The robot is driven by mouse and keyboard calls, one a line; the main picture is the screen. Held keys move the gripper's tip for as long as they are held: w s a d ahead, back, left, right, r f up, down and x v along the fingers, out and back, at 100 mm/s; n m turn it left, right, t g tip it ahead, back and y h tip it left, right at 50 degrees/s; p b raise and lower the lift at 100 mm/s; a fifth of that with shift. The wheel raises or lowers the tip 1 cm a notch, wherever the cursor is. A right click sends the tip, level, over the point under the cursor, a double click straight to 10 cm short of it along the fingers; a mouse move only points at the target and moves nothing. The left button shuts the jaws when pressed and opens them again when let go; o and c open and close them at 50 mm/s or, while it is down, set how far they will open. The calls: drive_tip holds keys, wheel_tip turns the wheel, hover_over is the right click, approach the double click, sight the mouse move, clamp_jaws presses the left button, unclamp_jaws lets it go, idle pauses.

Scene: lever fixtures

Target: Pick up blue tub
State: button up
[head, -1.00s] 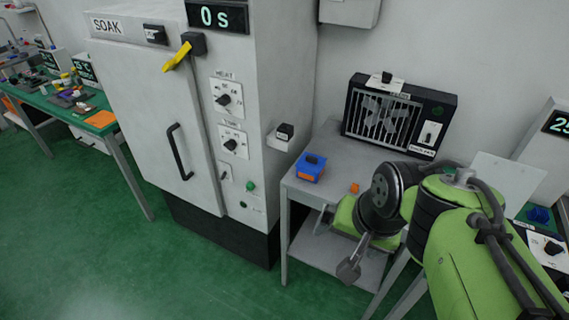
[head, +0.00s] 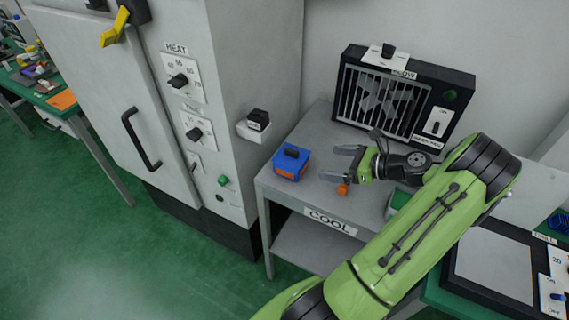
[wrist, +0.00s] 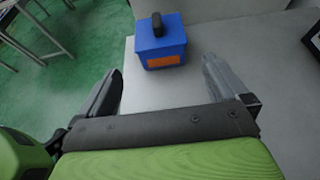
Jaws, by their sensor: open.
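The blue tub (head: 291,160) is a small box with a dark handle on top and an orange label on its front. It sits upright on the grey COOL table (head: 320,135), near its left edge. In the wrist view the tub (wrist: 160,45) lies straight ahead, beyond the fingertips and between their lines. My gripper (head: 345,164) is open and empty, just right of the tub and apart from it. Both fingers show in the wrist view (wrist: 160,80), one on each side.
A black caged fan unit (head: 400,95) stands at the table's back. A small orange piece (head: 342,189) is by my gripper. Bare tabletop lies behind the tub.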

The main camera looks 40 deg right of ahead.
sight(305, 161)
drive_tip(key=b+x, duration=0.1)
drive_tip(key=x, duration=0.5)
drive_tip(key=shift+d+f, duration=0.15)
drive_tip(key=b+x, duration=0.2)
drive_tip(key=x, duration=0.3)
drive_tip(key=shift+w+a+f, duration=0.15)
drive_tip(key=shift+w+a, duration=0.1)
drive_tip(key=c, duration=0.8)
